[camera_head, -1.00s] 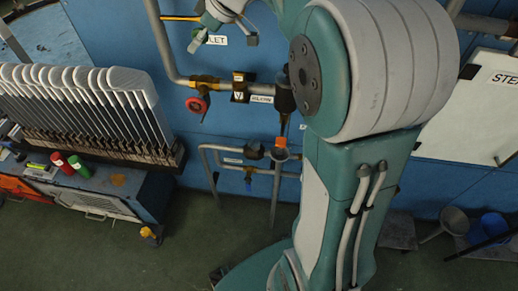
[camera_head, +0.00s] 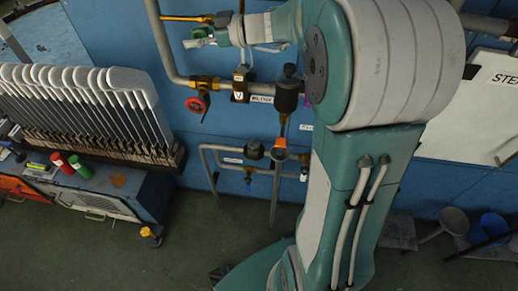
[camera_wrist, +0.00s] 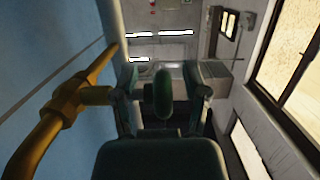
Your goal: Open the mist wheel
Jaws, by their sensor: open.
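A green wheel (camera_wrist: 162,92), seen edge-on in the wrist view, sits between the two fingers of my gripper (camera_wrist: 163,104). The fingers are apart, one on each side of it, and I cannot tell whether they touch it. A brass pipe (camera_wrist: 66,108) with a short stub runs beside the left finger. In the head view my gripper (camera_head: 197,38) points left near the blue wall, just below the brass pipe (camera_head: 186,18). There the gripper largely hides the green wheel. No mist label is readable, so I cannot confirm the wheel's name.
A red wheel (camera_head: 197,104) is on the grey pipe below, beside a partly readable label (camera_head: 262,99). Lower pipes carry an orange fitting (camera_head: 279,155). A rack of grey sock boards (camera_head: 90,105) stands left.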

